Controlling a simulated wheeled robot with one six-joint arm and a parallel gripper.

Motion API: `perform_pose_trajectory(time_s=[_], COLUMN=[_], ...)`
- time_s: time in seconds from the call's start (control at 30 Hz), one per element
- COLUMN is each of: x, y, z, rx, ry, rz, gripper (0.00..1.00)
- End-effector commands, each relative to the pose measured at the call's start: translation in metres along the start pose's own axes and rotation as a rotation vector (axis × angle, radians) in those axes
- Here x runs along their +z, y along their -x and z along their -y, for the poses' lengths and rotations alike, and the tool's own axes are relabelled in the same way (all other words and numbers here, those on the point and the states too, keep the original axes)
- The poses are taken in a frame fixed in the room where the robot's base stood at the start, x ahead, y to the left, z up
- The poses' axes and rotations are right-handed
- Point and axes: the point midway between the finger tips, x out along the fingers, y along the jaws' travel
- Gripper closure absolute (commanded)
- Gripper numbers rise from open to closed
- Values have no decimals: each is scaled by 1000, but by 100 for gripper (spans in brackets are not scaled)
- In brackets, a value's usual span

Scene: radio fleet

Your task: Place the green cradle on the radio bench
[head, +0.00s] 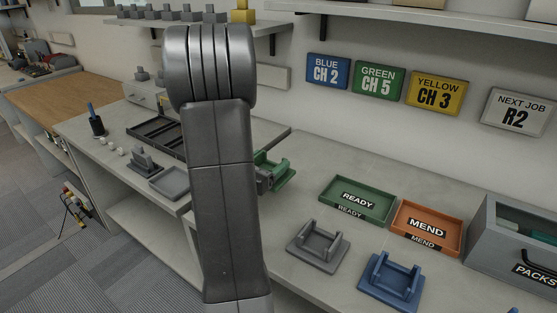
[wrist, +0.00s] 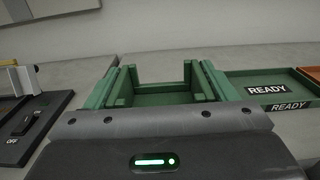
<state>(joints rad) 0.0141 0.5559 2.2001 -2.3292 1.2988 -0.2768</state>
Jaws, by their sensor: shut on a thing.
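The green cradle (head: 278,174) shows just right of my arm in the head view, above the grey radio bench (head: 310,165), left of the READY tray. It also shows in the wrist view (wrist: 160,98), just beyond the gripper body, its open U shape facing up. My gripper (head: 265,182) is shut on the green cradle; my arm hides most of it in the head view. I cannot tell whether the cradle touches the bench top.
A green READY tray (head: 358,201) and orange MEND tray (head: 427,228) stand right of the cradle. Grey (head: 318,248) and blue (head: 391,281) cradles sit nearer the front edge. A grey PACKS box (head: 510,240) stands at right. Clear bench lies behind the trays.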

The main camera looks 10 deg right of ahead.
Motion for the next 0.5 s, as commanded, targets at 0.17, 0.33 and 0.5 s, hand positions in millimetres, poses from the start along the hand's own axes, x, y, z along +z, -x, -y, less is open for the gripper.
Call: perform_pose_trajectory(time_s=[0.17,0.33,0.5], x=[-22,-31,-44], y=[0,0,0], z=[0,0,0], rx=[-1,-1,-1], ry=[0,-2,1], rz=[4,6,3], gripper=[93,93,93])
